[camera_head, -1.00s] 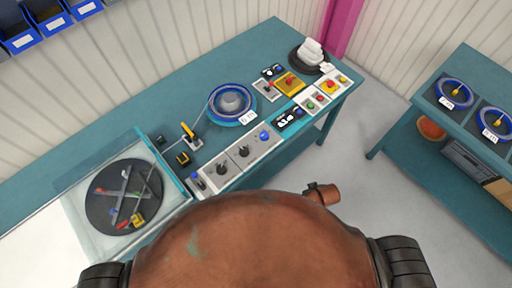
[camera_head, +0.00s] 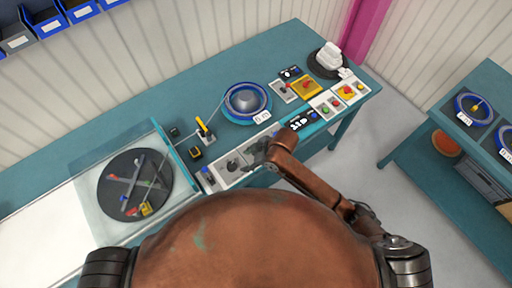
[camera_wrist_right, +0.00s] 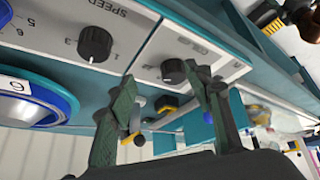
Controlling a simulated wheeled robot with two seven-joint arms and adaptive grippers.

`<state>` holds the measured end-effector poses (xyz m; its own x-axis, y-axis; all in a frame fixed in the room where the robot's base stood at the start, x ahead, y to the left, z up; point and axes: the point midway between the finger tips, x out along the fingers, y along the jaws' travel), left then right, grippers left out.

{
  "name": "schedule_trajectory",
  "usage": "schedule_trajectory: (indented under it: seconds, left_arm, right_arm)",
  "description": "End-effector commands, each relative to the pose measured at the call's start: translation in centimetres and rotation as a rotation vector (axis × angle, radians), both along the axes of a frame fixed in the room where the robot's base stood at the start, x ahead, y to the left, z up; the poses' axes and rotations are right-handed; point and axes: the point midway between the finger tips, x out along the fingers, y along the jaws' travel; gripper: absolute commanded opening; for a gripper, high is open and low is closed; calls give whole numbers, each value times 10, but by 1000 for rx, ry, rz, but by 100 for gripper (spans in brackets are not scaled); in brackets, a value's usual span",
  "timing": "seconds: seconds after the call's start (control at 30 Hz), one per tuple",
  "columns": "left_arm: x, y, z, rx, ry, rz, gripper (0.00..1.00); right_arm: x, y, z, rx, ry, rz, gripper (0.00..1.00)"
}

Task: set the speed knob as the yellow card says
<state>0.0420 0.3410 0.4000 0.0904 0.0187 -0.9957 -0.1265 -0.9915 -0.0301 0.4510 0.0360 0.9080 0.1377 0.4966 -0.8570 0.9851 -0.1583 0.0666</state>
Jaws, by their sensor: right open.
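In the right wrist view a black speed knob (camera_wrist_right: 95,43) sits on a light panel under the printed word SPEED, with scale marks around it. A second black knob (camera_wrist_right: 173,71) is on the neighbouring panel, in line with the gap between my fingertips. My right gripper (camera_wrist_right: 160,75) is open and empty; its left finger is nearer the speed knob. In the head view the right gripper (camera_head: 262,150) is over the front row of knob panels and partly hides them. I cannot make out a yellow card with readable writing. My left gripper is not in view.
A blue reel (camera_head: 247,100) with a tag lies behind the panels. A yellow lever (camera_head: 204,128) stands to their left, beyond it a dark turntable (camera_head: 135,185) with coloured pieces. A yellow box (camera_head: 306,86) with a red control and a black display (camera_head: 299,122) lie to the right.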

Motion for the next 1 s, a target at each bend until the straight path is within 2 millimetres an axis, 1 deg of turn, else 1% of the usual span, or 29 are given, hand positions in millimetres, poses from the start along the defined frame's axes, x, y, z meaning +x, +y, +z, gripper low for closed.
schedule_trajectory:
  seconds: [0.03, 0.1, 0.17, 0.23, 0.33, 0.43, 0.5, 0.6, 0.73, 0.87, 1.0]
  left_arm:
    - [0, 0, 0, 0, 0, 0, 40]
    - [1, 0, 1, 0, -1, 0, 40]
    - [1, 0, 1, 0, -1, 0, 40]
    - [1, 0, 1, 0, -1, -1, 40]
    - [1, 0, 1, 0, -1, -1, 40]
    - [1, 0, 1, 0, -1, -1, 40]
    - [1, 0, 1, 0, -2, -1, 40]
    - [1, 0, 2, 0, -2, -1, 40]
    - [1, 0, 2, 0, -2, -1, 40]
    - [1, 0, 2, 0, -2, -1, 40]
    - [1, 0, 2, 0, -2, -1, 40]
  right_arm:
    - [5, 13, 6, -38, -26, 100, 46]
    - [6, 25, 8, -91, -44, 229, 46]
    - [8, 30, 10, -142, -57, 330, 46]
    - [13, 29, 11, -208, -70, 436, 46]
    - [26, 19, 14, -309, -77, 560, 46]
    - [41, 4, 20, -402, -78, 649, 46]
    - [53, -8, 26, -456, -76, 690, 46]
    - [65, -22, 33, -511, -69, 726, 46]
    - [73, -32, 38, -546, -63, 747, 46]
    - [74, -34, 29, -553, -59, 752, 46]
    - [73, -34, 9, -552, -59, 751, 46]
